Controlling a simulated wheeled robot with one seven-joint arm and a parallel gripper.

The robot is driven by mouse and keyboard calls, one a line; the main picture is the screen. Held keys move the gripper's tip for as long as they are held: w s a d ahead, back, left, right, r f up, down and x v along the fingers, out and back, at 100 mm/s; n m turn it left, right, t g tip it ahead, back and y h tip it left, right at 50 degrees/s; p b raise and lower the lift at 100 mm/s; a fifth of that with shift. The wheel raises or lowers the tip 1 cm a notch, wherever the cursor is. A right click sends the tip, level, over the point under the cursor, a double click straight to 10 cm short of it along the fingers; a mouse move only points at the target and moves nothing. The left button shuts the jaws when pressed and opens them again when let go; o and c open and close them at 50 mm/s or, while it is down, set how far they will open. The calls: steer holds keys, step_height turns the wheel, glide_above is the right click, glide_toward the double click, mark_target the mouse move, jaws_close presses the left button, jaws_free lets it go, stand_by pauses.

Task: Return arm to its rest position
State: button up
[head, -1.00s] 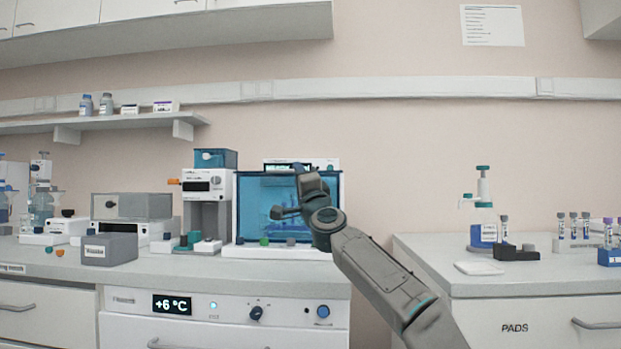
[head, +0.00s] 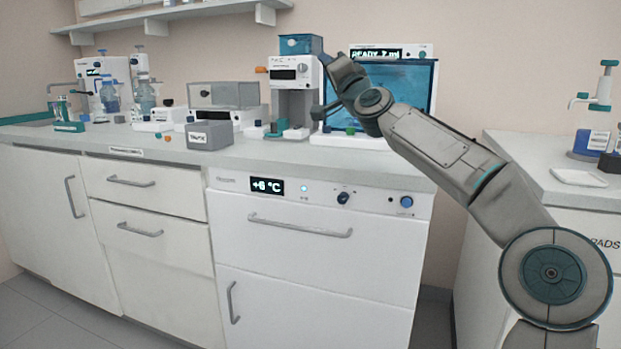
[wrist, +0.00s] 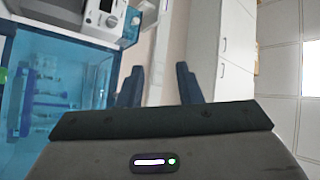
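My arm (head: 425,142) is raised and bent, reaching up and left from the lower right of the head view. My gripper (wrist: 158,84) shows in the wrist view with its two dark fingers apart and nothing between them. In the head view the gripper is mostly hidden behind my wrist, in front of the blue-windowed cabinet (head: 405,85). The same cabinet fills the left of the wrist view (wrist: 60,90). I cannot tell the gap between gripper and cabinet.
A white device with a blue top (head: 292,75) stands just left of my wrist. A grey box (head: 209,135) and several bottles stand further left on the counter (head: 180,158). A second counter (head: 520,160) with a pump bottle (head: 597,115) is at the right. Floor shows at lower left.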

steer(key=s+a+f+n+g+y+p, duration=0.1)
steer(key=s+a+f+n+g+p, duration=0.15)
steer(key=a, duration=0.45)
steer(key=s+a+f+n+g+y+p, duration=0.1)
steer(key=s+a+f+n+g+p, duration=0.2)
steer(key=a, duration=0.4)
steer(key=s+a+f+n+g+h+p, duration=0.2)
steer(key=s+f+n+g+h+p, duration=0.15)
steer(key=p, duration=0.35)
steer(key=s+d+g+h+p, duration=0.2)
steer(key=s+d+g+p, duration=0.1)
steer(key=s+d+p, duration=0.5)
steer(key=s+d+m+g+h+p, duration=0.1)
steer(key=s+d+p, duration=0.6)
steer(key=s, duration=0.8)
steer(key=s+d+m+g+h+p, duration=0.1)
steer(key=s+d+g+h+p, duration=0.3)
steer(key=s+d+p, duration=0.4)
steer(key=s+d+g, duration=0.1)
steer(key=s+d, duration=0.1)
steer(key=s, duration=0.1)
steer(key=shift+s+f+p, duration=0.3)
steer(key=shift+s+p, duration=0.05)
steer(key=shift+s, duration=0.05)
steer(key=shift+o, duration=0.5)
